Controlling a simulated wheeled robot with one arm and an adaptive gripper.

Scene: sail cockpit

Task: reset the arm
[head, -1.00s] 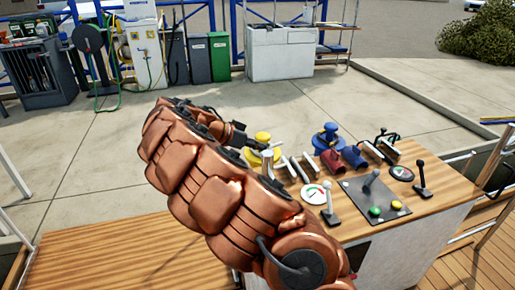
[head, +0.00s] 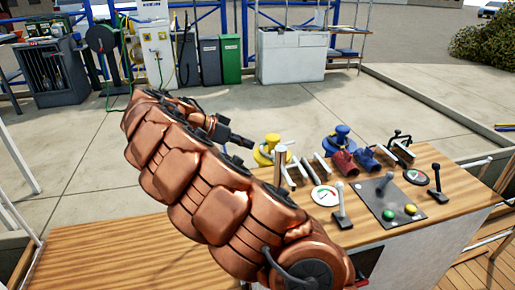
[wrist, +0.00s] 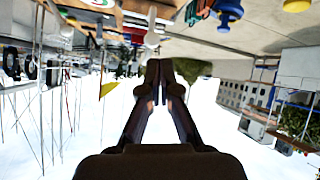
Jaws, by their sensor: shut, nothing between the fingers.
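My copper-coloured arm reaches up from the lower middle of the head view. My gripper (head: 243,141) points right, just left of the yellow winch, and its fingers are small in this view. In the wrist view my gripper (wrist: 160,68) has its two dark fingertips together with nothing between them. The wrist view is upside down, with sky below and the console at the top.
The wooden console (head: 428,166) carries a yellow winch (head: 266,150), a blue winch (head: 341,139), levers, gauges, a green button (head: 389,215) and a yellow button (head: 410,209). Bins (head: 231,60) and a pump (head: 151,45) stand on the concrete behind, which is largely clear.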

